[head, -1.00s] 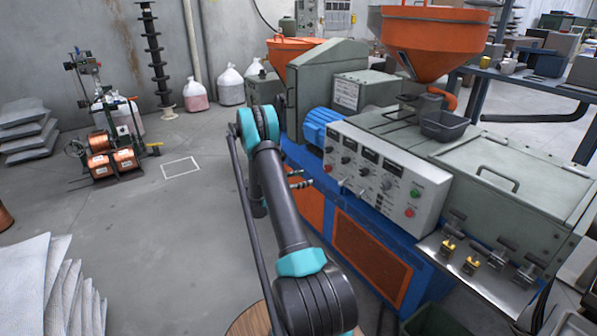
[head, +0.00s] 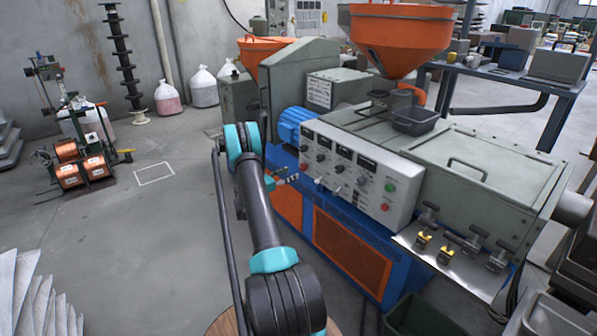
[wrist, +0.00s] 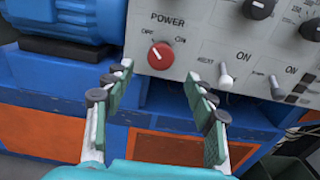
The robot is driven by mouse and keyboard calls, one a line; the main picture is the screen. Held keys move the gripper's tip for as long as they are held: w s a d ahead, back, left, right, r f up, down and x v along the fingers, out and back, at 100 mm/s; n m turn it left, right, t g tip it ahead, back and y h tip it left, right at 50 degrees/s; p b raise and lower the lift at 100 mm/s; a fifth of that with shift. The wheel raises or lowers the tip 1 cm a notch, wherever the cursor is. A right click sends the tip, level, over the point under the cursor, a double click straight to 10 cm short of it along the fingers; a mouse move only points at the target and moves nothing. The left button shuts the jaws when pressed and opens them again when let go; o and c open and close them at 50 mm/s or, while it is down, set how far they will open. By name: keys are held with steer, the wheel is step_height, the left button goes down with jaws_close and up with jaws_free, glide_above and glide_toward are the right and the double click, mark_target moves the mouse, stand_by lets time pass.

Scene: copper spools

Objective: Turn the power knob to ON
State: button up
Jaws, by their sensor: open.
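The power knob (wrist: 161,55) is round and red, on the light grey control panel (wrist: 196,28) under the word POWER. OFF is printed at its upper left and ON at its upper right. Its pale mark seems to point up and left, toward OFF. My gripper (wrist: 158,74) is open and empty, its two fingers spread below and either side of the knob in the wrist view. I see no contact with the knob. In the head view my gripper (head: 287,180) is small, near the panel's lower left corner.
Toggle switches (wrist: 225,77) stick out of the panel right of the knob. A blue motor (wrist: 62,20) is to the left. The blue machine frame with orange panels (head: 350,254) lies below. Open floor (head: 130,240) is at the left.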

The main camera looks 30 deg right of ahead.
mark_target(301, 169)
steer(key=shift+w+d, duration=0.2)
steer(key=shift+d, duration=2.9)
steer(key=c, duration=1.2)
